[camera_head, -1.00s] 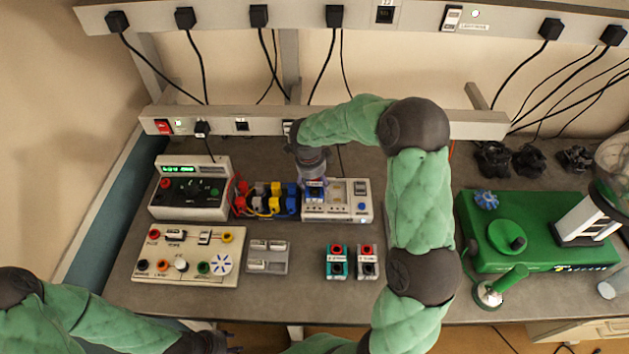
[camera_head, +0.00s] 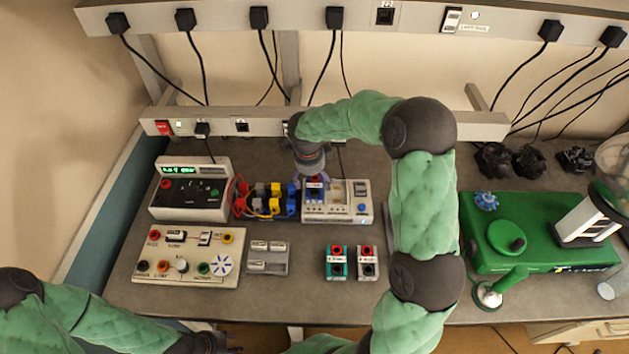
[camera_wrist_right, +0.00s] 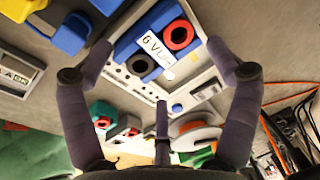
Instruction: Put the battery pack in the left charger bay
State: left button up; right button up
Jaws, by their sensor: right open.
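The blue battery pack (camera_head: 314,194), with red and black terminals and a "6 V" label, stands at the left bay of the white charger (camera_head: 337,214). It also shows close up in the right wrist view (camera_wrist_right: 150,60); I cannot tell how fully it is seated. My right gripper (camera_head: 313,177) is just above the pack. In the wrist view its fingers (camera_wrist_right: 160,75) are spread wide with gaps to the pack, and nothing is held. My left gripper (camera_head: 230,347) is mostly cut off at the bottom edge, its fingers too small to read.
A teal pack (camera_head: 336,264) and a grey pack (camera_head: 367,264) stand in front of the charger. Colored connectors (camera_head: 272,204) and a power supply (camera_head: 190,196) are to its left. A green machine (camera_head: 540,230) is at right.

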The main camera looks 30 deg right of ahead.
aim_at(311, 190)
notch_tip(311, 190, up, 9)
jog(key=a, duration=0.1)
jog(key=shift+s+a+r+p, duration=0.2)
jog(key=shift+s+a+p, duration=0.1)
jog(key=shift+s+p, duration=0.1)
jog(key=shift+c, duration=0.3)
dwell(1.6)
